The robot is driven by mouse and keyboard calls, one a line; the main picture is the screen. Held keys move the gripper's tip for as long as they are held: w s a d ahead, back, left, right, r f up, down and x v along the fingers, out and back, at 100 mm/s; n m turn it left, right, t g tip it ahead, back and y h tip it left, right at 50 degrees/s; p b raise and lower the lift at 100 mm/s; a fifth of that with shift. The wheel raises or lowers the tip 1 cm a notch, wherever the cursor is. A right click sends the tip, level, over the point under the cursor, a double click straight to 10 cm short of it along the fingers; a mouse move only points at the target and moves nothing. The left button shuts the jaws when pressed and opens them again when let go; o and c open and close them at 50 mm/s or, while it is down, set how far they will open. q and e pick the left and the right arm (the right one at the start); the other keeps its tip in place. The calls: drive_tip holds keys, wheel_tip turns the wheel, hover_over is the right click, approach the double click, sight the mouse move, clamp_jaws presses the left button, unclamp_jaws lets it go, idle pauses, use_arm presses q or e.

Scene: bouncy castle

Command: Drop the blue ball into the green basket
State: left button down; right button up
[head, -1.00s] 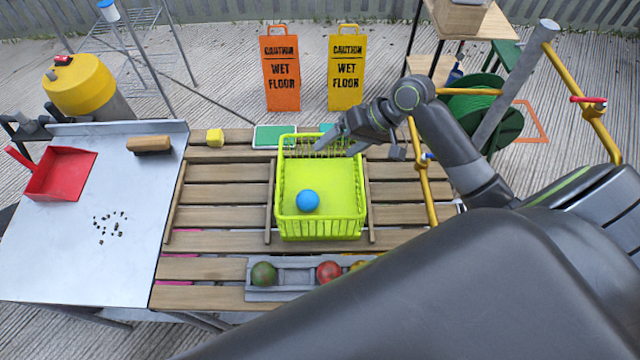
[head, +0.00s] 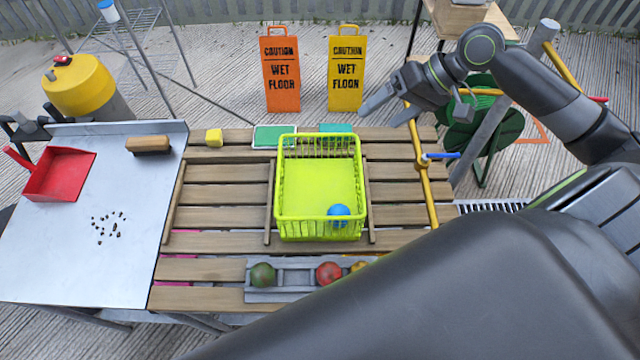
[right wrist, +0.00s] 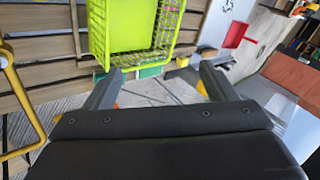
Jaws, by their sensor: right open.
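The blue ball (head: 339,215) lies inside the green basket (head: 320,236), in its near right corner, seen partly through the front mesh. The basket stands upright on the slatted wooden table. My right gripper (head: 384,109) is open and empty, up and to the right of the basket's far edge, apart from it. In the right wrist view the open fingers (right wrist: 158,82) have nothing between them, and the basket (right wrist: 133,52) shows beyond them; the ball is not visible there. My left gripper is not in view.
A grey tray (head: 290,295) at the table's near edge holds a green ball (head: 263,275) and a red ball (head: 328,273). Yellow pipes (head: 424,175) stand right of the basket. A metal table (head: 110,265) with a red dustpan (head: 60,175) is at left.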

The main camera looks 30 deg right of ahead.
drive_tip(key=shift+v, duration=0.85)
drive_tip(key=shift+a, duration=0.1)
